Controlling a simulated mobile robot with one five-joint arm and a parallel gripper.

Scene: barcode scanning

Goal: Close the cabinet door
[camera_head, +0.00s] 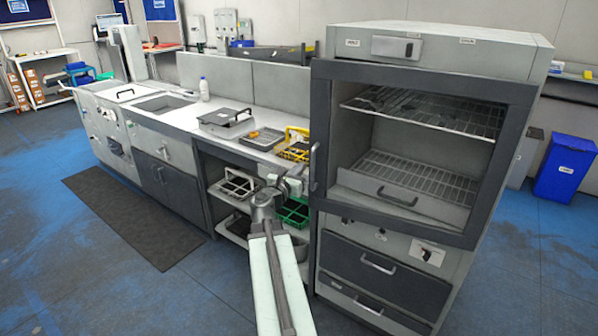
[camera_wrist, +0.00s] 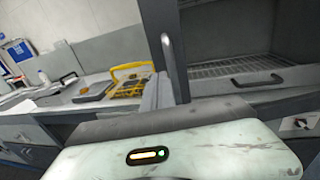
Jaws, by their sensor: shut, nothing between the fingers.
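The tall grey cabinet (camera_head: 455,55) stands at the right. Its dark-framed door (camera_head: 421,80) covers the upper front, and wire shelves show through the frame. The door looks nearly flush with the body; I cannot tell whether a small gap is left. A vertical bar handle (camera_head: 313,168) is on the door's left side, and it also shows in the wrist view (camera_wrist: 168,55). My gripper (camera_head: 296,180) is shut and empty, just left of the handle. I cannot tell whether it touches the handle or door.
A long counter (camera_head: 165,118) runs left from the cabinet, with a yellow rack (camera_head: 297,143), a dark tray and a white bottle (camera_head: 204,88) on it. Open shelves below hold a green crate (camera_head: 293,212). Dark drawers (camera_head: 382,272) are under the door.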

